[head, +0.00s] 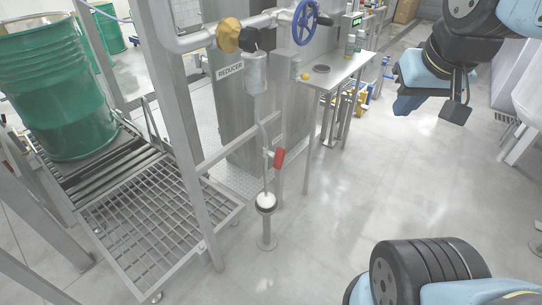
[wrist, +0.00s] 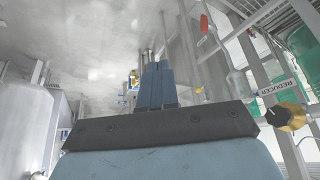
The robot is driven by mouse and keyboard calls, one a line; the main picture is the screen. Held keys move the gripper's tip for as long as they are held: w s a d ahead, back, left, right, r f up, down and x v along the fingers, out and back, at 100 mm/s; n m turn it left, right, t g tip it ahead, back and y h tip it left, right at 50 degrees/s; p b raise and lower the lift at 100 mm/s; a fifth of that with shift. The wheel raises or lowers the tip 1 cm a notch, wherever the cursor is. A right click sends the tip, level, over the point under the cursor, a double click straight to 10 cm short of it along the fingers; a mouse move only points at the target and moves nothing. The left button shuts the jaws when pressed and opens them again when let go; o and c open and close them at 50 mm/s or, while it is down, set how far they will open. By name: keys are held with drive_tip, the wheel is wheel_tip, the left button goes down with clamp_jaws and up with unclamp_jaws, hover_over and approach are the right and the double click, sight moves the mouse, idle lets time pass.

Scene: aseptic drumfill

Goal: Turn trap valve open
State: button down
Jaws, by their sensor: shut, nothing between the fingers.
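The trap valve shows as a red handle (head: 279,158) on a thin vertical pipe, below a clear cylinder (head: 256,74) and above a small floor drain stand (head: 266,203). The handle slants down and to the right of the pipe. In the wrist view, which looks turned over, the red handle (wrist: 203,24) is near the top right. My gripper (head: 402,106) is at the upper right of the head view, well to the right of the valve and apart from it. Its fingers (wrist: 157,85) are together with nothing between them.
A green drum (head: 56,92) stands on a roller conveyor at the left, with a grated platform (head: 158,215) before it. A REDUCER sign (head: 230,71), a blue handwheel (head: 305,22) and a small steel table (head: 338,70) stand near the valve. Open floor (head: 345,200) lies to its right.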

drive_tip(key=shift+w+a, duration=0.1)
drive_tip(key=shift+w, duration=0.05)
drive_tip(key=w+a+f+n+g, duration=0.15)
drive_tip(key=w+a+f, duration=0.35)
drive_tip(key=w, duration=0.5)
drive_tip(key=w+a+f+n+g, duration=0.1)
drive_tip(key=w+a+f+n, duration=0.3)
drive_tip(key=w, duration=0.6)
drive_tip(key=w+a+f+n+h, duration=0.1)
drive_tip(key=w+a+f, duration=0.25)
drive_tip(key=f, duration=0.25)
drive_tip(key=w+a+f+n, duration=0.1)
drive_tip(key=w+a+f, duration=0.1)
drive_tip(key=a+f, duration=0.35)
drive_tip(key=n, duration=0.3)
approach(275, 163)
wheel_tip(275, 163, down, 6)
drive_tip(key=s+a, duration=0.2)
drive_tip(key=s, duration=0.1)
drive_tip(key=shift+g+h, duration=0.4)
drive_tip(key=shift+g, duration=0.05)
drive_tip(key=shift+w+d+f, duration=0.3)
drive_tip(key=shift+w+d, duration=0.35)
drive_tip(key=shift+w, duration=0.15)
drive_tip(key=shift+w+d+f, duration=0.3)
drive_tip(key=shift+w+d, duration=0.4)
drive_tip(key=shift+w, duration=0.15)
